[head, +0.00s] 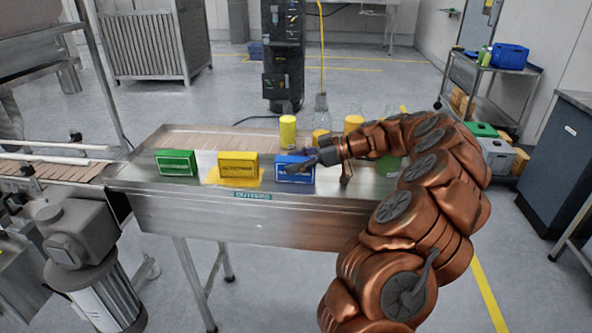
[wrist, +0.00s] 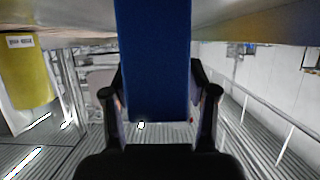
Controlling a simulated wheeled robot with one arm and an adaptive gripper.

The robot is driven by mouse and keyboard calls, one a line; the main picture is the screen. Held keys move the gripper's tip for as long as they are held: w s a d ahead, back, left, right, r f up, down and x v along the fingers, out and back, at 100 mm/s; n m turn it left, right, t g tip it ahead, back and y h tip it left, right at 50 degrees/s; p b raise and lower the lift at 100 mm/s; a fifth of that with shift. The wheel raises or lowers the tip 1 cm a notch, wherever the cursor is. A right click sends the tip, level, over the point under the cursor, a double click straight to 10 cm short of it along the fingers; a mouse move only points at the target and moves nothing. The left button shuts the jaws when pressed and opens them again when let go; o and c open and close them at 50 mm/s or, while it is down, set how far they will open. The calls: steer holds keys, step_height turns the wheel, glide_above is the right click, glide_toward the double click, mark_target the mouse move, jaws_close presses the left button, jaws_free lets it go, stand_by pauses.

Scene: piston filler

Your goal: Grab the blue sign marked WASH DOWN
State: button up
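The blue sign (head: 283,174) stands upright at the right end of a row of three on the steel table. Its lettering is too small and too covered to read. My gripper (head: 318,174) is at the sign's right side, with one dark finger across its front and the other finger apart to the right. In the wrist view, the blue sign (wrist: 153,55) fills the middle as a tall band between the two spread fingers of my gripper (wrist: 160,98). A gap shows on the right; whether the left finger touches is unclear.
A yellow sign (head: 238,167) and a green sign (head: 176,163) stand to the left on the steel table (head: 190,208). A yellow-capped container (head: 288,132) and clear bottles stand behind. The front strip of the table is clear.

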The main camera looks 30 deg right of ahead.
jaws_close()
stand_by(0.3)
